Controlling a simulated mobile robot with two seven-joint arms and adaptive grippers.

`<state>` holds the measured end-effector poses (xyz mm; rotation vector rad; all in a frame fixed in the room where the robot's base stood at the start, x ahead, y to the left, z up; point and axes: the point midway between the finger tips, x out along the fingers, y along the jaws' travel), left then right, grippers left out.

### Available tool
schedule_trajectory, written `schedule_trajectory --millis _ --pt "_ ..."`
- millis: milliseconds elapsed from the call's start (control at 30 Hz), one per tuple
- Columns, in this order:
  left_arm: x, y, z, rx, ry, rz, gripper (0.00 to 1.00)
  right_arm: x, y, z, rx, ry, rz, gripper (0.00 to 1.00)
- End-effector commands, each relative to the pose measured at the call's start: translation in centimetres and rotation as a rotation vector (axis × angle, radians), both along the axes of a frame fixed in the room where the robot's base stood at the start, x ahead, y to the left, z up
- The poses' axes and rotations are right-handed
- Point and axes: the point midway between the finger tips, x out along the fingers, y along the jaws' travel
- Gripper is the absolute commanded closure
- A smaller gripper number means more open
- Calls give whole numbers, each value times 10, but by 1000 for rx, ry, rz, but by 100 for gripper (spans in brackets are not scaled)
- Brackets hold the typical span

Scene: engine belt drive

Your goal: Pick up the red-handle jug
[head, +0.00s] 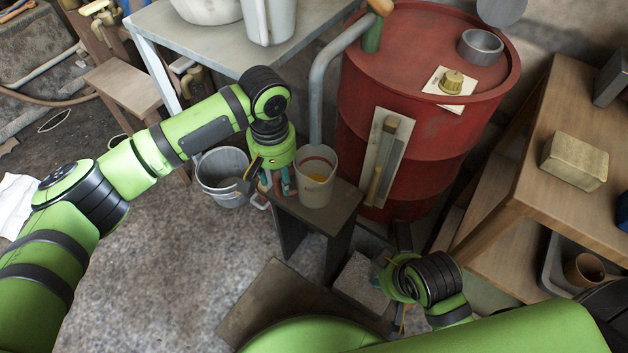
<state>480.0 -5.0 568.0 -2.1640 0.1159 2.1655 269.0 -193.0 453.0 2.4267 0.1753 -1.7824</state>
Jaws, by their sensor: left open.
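A pale jug (316,178) with amber liquid inside stands upright on a small dark stool (338,212), below a grey pipe. A small reddish mark shows near its rim. My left gripper (276,187) points down just to the left of the jug, with its fingers apart. A bit of red shows at the fingers; I cannot tell whether it is the jug's handle, or whether the fingers touch it. My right gripper (391,262) is low in the picture, away from the jug, and its fingers are too unclear to read.
A red drum (415,115) stands right behind the jug, with a grey cup (480,47) on top. A grey bucket (222,172) is on the floor to the left. A light table (220,52) stands behind; a wooden bench (580,207) is at right.

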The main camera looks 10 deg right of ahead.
Motion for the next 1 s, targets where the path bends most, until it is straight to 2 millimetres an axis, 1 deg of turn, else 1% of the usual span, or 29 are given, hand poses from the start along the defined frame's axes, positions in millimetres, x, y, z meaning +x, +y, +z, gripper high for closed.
schedule_trajectory --millis 167,267,400,500,600,733,1000 --pt "0 3 -21 1 0 1 55 1 0 16 4 -43 2 60" --pt "0 4 -25 0 0 1 55 21 7 21 19 -138 15 60" --pt "0 5 -36 -1 0 0 55 49 17 33 44 -283 33 60" --pt "0 4 -43 -1 0 0 55 66 24 43 59 -377 44 60" --pt "0 4 -49 -2 -1 0 55 77 29 53 73 -450 53 60" --pt "0 4 -53 -1 -1 -1 55 85 33 60 83 -502 60 60" --pt "0 4 -53 -2 -1 -1 55 87 34 62 84 -510 61 60"
